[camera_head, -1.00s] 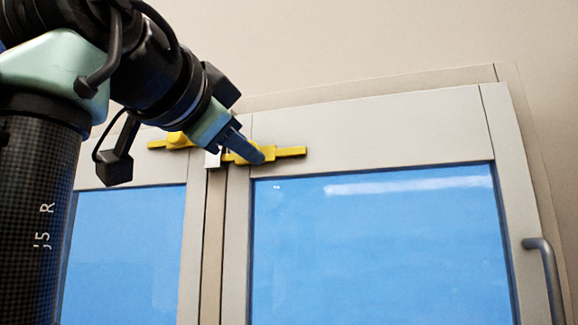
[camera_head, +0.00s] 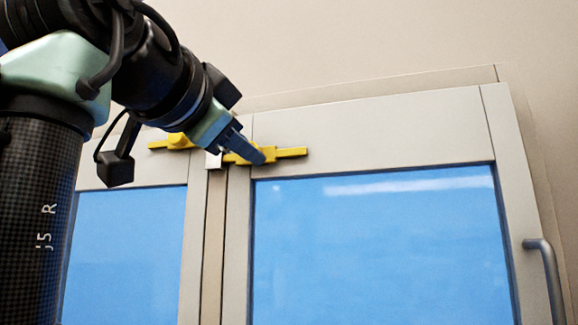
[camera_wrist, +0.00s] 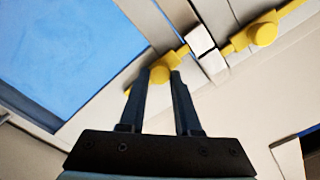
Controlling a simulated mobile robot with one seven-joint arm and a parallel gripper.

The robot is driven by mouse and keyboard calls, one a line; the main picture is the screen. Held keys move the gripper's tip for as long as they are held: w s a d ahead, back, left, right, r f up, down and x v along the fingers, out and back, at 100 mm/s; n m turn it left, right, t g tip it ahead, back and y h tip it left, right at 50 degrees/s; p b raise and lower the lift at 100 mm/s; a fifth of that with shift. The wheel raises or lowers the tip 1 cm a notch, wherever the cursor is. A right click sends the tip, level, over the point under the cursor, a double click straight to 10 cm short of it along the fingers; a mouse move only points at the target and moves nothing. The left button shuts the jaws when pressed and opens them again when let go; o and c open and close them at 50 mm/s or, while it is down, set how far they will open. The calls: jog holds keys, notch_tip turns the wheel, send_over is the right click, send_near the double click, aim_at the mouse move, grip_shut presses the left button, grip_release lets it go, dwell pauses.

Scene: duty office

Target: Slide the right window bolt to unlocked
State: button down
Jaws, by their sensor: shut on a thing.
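The right window bolt (camera_head: 288,153) is a yellow bar on the upper frame of the right window, near the middle post. My gripper (camera_head: 261,158) is at its left part, with the fingers over the bolt's knob. In the wrist view, the fingers of my gripper (camera_wrist: 163,75) are shut on the round yellow knob of the right bolt (camera_wrist: 160,73). The bolt's inner end meets a white keeper (camera_wrist: 199,41) at the middle post; the keeper also shows in the head view (camera_head: 213,160). Whether the tip is inside the keeper is hard to tell.
The left window bolt (camera_head: 170,143), also yellow with a round knob, sits across the middle post; it shows in the wrist view (camera_wrist: 262,34) too. A grey handle (camera_head: 545,275) stands out at the right window's right edge. The wall above is bare.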

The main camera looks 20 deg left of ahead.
aim_at(282, 153)
dwell(0.3)
jog(key=shift+d+b, duration=0.5)
jog(key=shift+d, duration=1.5)
jog(key=c, duration=0.9)
grip_release()
jog(key=shift+a, duration=0.1)
jog(key=o, duration=0.3)
jog(key=shift+w+d, duration=0.1)
jog(key=shift+d, duration=0.1)
jog(key=shift+a, duration=0.2)
